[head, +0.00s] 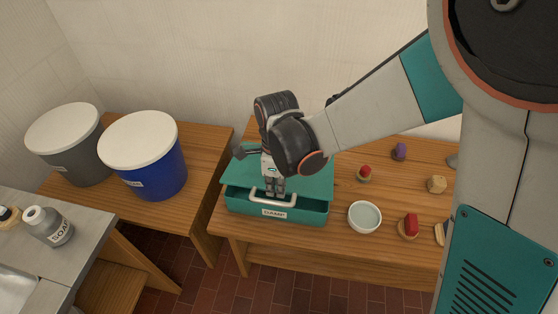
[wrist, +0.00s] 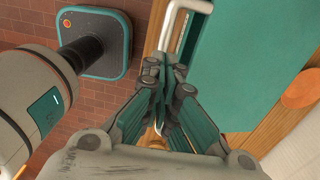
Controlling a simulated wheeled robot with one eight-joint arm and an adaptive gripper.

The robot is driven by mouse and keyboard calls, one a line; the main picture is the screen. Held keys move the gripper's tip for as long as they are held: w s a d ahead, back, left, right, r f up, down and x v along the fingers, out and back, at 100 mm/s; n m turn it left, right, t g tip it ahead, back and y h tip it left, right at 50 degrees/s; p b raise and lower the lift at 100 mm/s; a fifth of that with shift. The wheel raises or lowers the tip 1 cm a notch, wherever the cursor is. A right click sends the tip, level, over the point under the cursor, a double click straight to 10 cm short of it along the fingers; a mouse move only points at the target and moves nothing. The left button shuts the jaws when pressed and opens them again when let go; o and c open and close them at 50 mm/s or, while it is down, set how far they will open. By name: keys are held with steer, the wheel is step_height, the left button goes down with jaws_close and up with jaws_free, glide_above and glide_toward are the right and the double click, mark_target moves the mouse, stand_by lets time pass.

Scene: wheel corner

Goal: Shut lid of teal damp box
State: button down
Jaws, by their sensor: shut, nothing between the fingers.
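The teal damp box (head: 300,213) stands on the wooden table, with a label reading DAMP on its front. Its teal lid (head: 313,184) lies over the box, tilted a little, with a dark gap under it at the front. A white handle (head: 258,197) runs along the lid's front edge. My gripper (head: 274,196) is shut and empty, pointing down at the lid's front edge by the handle. In the wrist view my gripper (wrist: 163,95) shows closed beside the white handle (wrist: 172,28) and the teal lid (wrist: 240,60). Whether the fingertips touch the lid I cannot tell.
A bowl (head: 365,217) stands right of the box, with several small tools and lumps beyond it. A blue bucket (head: 150,170) and a grey bucket (head: 72,150) with white lids stand on the left table. A soap bottle (head: 48,226) is at the lower left.

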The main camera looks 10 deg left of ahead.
mark_target(276, 202)
steer(key=shift+f+b, duration=0.75)
steer(key=shift+f, duration=0.85)
steer(key=shift+s+f, duration=0.1)
